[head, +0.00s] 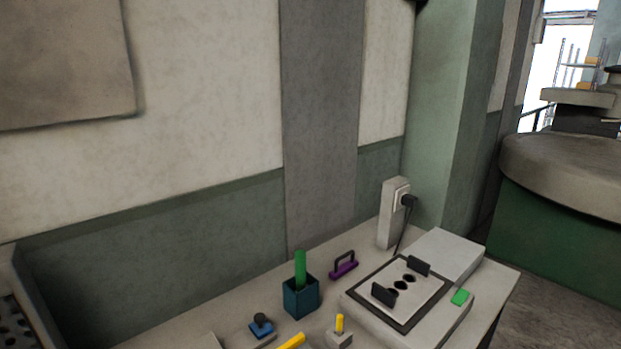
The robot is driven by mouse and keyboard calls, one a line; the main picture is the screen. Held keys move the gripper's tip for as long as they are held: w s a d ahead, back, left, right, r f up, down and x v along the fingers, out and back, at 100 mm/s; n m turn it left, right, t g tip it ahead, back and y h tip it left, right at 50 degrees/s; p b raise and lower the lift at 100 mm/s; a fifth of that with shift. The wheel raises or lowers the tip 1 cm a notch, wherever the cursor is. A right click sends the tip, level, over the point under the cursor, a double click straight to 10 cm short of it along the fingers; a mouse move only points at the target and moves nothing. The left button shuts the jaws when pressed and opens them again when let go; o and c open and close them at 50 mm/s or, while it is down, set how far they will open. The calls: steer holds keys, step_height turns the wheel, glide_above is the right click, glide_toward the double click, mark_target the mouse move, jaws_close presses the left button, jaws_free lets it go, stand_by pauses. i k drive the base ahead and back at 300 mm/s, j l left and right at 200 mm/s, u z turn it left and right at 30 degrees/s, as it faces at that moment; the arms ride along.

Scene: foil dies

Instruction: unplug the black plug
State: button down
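The black plug (408,200) sits in the face of a pale upright socket block (389,222) at the back right of the table. A dark cord (401,238) hangs from the plug down toward the flat machine on the table. The plug appears pushed against the socket plate. My gripper does not show in the head view.
A flat machine (362,317) with a dark-framed top and two black upright pieces stands in front of the socket. A purple handled piece (343,267), a teal cup (301,298) with a green stick, and small blue and yellow items lie to the left. A grey-green pillar (437,120) rises behind the socket.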

mark_target(409, 201)
steer(key=i+l+u, duration=0.1)
steer(key=l, duration=0.35)
steer(key=i+l+u, duration=0.1)
steer(key=i+l, duration=0.15)
steer(key=l, duration=0.2)
steer(key=i+l+u, duration=0.1)
steer(key=l, duration=0.4)
steer(key=i+l+u, duration=0.1)
steer(key=l, duration=0.4)
steer(key=i+l+u, duration=0.1)
steer(key=l, duration=0.4)
steer(key=i+l, duration=0.2)
steer(key=l, duration=0.3)
steer(key=i+l+u, duration=0.15)
steer(key=l, duration=0.35)
steer(key=k, duration=0.05)
